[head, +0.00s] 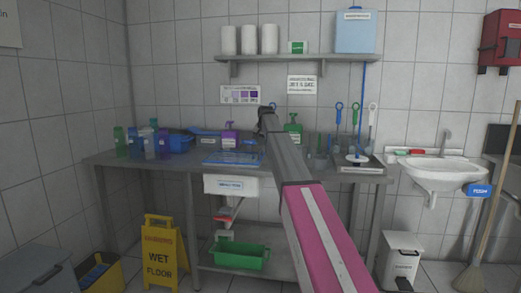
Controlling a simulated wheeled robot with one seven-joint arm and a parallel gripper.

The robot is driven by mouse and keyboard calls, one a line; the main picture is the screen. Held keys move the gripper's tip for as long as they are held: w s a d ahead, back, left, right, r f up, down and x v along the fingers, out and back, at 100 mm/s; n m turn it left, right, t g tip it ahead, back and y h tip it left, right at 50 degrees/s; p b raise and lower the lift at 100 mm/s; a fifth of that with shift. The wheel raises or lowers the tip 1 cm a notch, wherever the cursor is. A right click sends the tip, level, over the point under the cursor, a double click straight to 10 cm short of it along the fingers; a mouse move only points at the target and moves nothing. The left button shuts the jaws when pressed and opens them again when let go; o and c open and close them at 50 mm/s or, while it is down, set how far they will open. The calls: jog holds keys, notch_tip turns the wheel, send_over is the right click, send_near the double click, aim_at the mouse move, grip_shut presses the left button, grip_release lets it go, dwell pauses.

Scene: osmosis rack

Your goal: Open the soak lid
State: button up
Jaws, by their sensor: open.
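My arm reaches from the lower right toward the back of the steel bench. My gripper (262,128) is at its far end, small and dark, above the bench top and close to the back wall. It is open, and I see nothing held in it. Its fingers are too small to make out clearly. A low, flat blue tray-like piece (228,158) lies on the bench just left of the arm. It may be the soak lid, but I cannot tell for sure, nor whether it is shut. My arm hides part of the bench behind it.
Bottles (164,140), a blue bin (181,142) and a purple spray bottle (230,135) stand on the left of the bench (130,160). A shelf (300,57) hangs above. A yellow wet-floor sign (162,255) stands in front.

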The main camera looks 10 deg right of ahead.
aim_at(261, 150)
jog(key=shift+x, duration=2.55)
grip_shut()
